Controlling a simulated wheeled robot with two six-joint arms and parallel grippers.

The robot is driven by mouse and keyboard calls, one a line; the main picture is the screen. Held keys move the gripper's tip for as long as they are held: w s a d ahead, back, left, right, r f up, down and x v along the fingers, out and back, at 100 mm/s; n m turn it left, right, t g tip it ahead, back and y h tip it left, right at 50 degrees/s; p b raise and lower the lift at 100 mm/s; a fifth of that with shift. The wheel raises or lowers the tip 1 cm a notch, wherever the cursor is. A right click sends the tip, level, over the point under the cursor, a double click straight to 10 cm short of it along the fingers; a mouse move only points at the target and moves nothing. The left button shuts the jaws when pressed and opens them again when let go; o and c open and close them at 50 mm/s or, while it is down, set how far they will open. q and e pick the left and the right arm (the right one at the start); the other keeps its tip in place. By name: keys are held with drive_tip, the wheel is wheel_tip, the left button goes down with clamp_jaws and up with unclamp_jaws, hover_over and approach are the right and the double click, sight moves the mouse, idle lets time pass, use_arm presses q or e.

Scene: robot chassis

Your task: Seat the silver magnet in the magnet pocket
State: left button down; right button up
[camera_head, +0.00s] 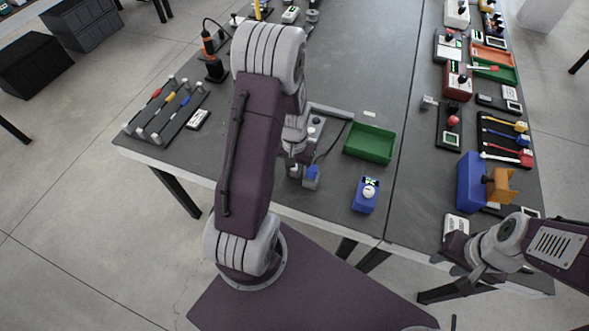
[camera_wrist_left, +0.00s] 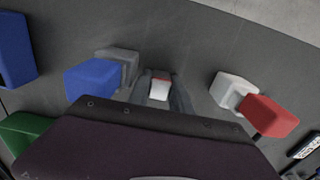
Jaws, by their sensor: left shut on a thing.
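My left gripper (camera_head: 296,170) is low over the near part of the dark table, partly hidden behind my own arm. In the left wrist view its fingers (camera_wrist_left: 159,90) are shut on a small pale silver piece with a red end (camera_wrist_left: 159,88), which looks like a magnet. A blue-and-grey piece (camera_wrist_left: 92,78) lies to its left and a white-and-red piece (camera_wrist_left: 255,104) to its right. The blue-ended piece also shows in the head view (camera_head: 311,177). I cannot make out the magnet pocket. My right gripper (camera_head: 463,258) is at the right near edge; its opening is unclear.
A green tray (camera_head: 370,144) and a blue box with a white knob (camera_head: 366,195) stand right of my left gripper. A rack of coloured tools (camera_head: 165,110) is at the left.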

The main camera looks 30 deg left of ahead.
use_arm(q)
drive_tip(key=shift+f, duration=0.15)
drive_tip(key=c, duration=1.5)
unclamp_jaws()
drive_tip(key=shift+o, duration=0.2)
